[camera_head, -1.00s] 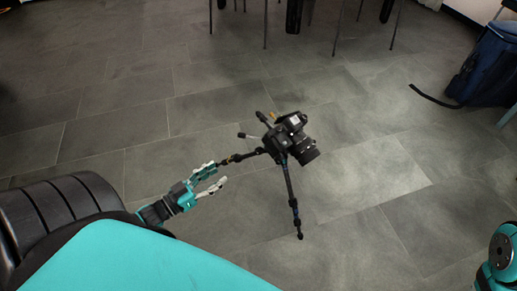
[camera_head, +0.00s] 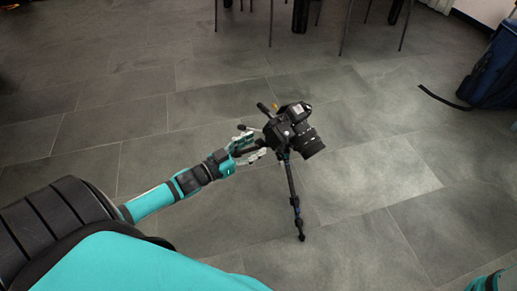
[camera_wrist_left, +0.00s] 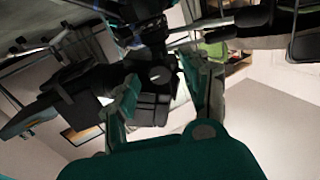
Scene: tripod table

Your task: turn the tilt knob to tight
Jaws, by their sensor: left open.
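A black camera (camera_head: 293,128) with its lens pointing down to the right sits on a tripod (camera_head: 293,195) in the head view. Two handles, one dark (camera_head: 263,108) and one with a pale tip (camera_head: 241,127), stick out to the left of the tripod head. My left gripper (camera_head: 257,147) is open beside the tripod head, just below the pale-tipped handle. In the left wrist view, a round dark knob with a pale line (camera_wrist_left: 159,75), which looks like the tilt knob, lies between my open teal fingers. I cannot tell whether they touch it. My right gripper is out of view.
Grey tiled floor (camera_head: 120,110) is clear around the tripod. A dark blue bag (camera_head: 490,70) with a strap stands at the right. Thin furniture legs (camera_head: 345,25) stand at the back. My left arm covers one tripod leg.

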